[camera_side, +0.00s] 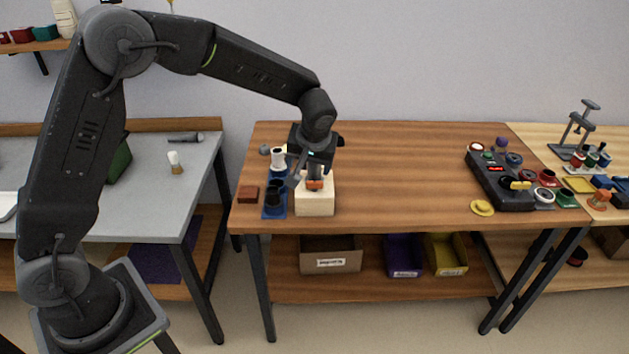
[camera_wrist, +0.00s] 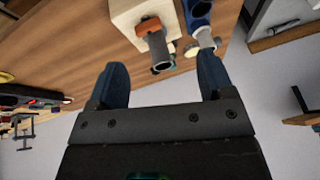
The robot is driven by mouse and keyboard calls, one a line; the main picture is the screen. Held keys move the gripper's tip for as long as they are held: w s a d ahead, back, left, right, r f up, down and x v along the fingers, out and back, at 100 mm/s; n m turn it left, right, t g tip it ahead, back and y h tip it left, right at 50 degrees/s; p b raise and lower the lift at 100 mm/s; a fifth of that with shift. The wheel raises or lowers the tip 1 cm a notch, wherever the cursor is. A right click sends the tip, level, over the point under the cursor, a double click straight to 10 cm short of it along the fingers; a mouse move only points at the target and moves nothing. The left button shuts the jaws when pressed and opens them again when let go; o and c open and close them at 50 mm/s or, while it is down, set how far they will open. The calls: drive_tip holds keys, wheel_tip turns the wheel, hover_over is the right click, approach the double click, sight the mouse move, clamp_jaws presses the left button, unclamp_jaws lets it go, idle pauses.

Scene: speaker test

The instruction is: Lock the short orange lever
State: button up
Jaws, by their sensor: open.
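A short orange lever (camera_side: 314,184) sits on a pale wooden block (camera_side: 315,206) near the front left of the wooden table. In the wrist view the orange lever (camera_wrist: 150,27) lies on the wooden block (camera_wrist: 126,14), with a grey-brown cylindrical part (camera_wrist: 158,50) beside it. My gripper (camera_side: 309,180) is over the block, close to the lever. In the wrist view my gripper (camera_wrist: 162,75) is open, its two dark fingers wide apart with nothing held. The cylindrical part's end reaches toward the gap between them. I cannot tell whether a finger touches anything.
A blue stand (camera_side: 274,212) with dark cylindrical parts is close left of the block, near a red-brown block (camera_side: 248,193). A dark control box (camera_side: 500,182) with a yellow lever stands at the table's right. The middle of the table (camera_side: 400,175) is clear.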

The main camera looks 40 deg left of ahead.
sight(315, 182)
drive_tip(key=w+a+f, duration=0.1)
drive_tip(key=f, duration=0.2)
drive_tip(key=w+a+f+n, duration=0.1)
drive_tip(key=w+f, duration=0.1)
drive_tip(key=f, duration=0.2)
drive_tip(key=w+a+f+n+h, duration=0.1)
drive_tip(key=w+f, duration=0.1)
drive_tip(key=f, duration=0.1)
drive_tip(key=shift+w+a+f+t, duration=0.2)
drive_tip(key=shift+a+t, duration=0.05)
drive_tip(key=shift+t, duration=0.15)
